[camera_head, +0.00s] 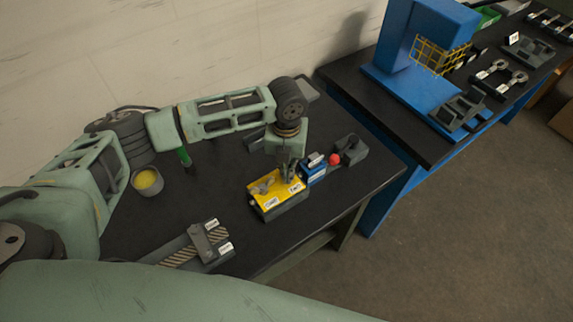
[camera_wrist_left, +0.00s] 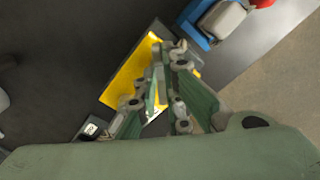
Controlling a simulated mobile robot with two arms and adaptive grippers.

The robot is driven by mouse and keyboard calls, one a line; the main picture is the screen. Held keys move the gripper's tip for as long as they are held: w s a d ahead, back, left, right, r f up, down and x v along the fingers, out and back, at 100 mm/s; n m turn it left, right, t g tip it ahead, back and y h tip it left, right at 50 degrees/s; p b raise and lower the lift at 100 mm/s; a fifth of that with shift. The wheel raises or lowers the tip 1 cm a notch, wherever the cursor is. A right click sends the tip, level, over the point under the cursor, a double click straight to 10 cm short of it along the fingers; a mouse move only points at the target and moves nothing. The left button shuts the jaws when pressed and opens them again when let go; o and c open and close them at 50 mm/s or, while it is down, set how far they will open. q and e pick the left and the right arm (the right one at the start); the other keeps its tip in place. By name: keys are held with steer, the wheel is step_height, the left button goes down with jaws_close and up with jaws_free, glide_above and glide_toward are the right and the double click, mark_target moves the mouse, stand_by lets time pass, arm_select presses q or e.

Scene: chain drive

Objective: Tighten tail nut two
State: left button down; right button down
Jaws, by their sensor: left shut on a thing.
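My left gripper (camera_head: 287,178) reaches down onto the right end of a yellow-topped block (camera_head: 264,189). The block carries two white labels and a grey lever-like piece. The wrist view shows the fingers (camera_wrist_left: 167,75) together over the yellow top (camera_wrist_left: 128,77), shut on a small part that they mostly hide. A dark grey unit with a chain-like striped strip (camera_head: 183,255) lies at the front, with a grey cross plate (camera_head: 206,241) and two white labels. I cannot read the labels, so I cannot tell which part is tail nut two. My right gripper is not in view.
A blue device (camera_head: 314,170) with a red knob (camera_head: 335,159) stands right beside the block. A grey cup with yellow contents (camera_head: 147,181) and a green-handled item (camera_head: 183,156) stand at the left. A blue machine with a yellow cage (camera_head: 440,57) is on the far bench.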

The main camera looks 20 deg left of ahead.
mark_target(286, 168)
arm_select(q)
steer(key=m, duration=0.4)
steer(key=shift+w+r, duration=0.15)
steer(key=shift+r, duration=0.05)
steer(key=shift+m, duration=1.8)
steer(key=shift+w, duration=0.1)
steer(key=c, duration=2.2)
jaws_free()
steer(key=o, duration=0.3)
steer(key=shift+s+b, duration=0.2)
steer(key=shift+b, duration=0.1)
steer(key=shift+o, duration=0.2)
steer(key=shift+f, duration=0.1)
step_height(286, 168, up, 12)
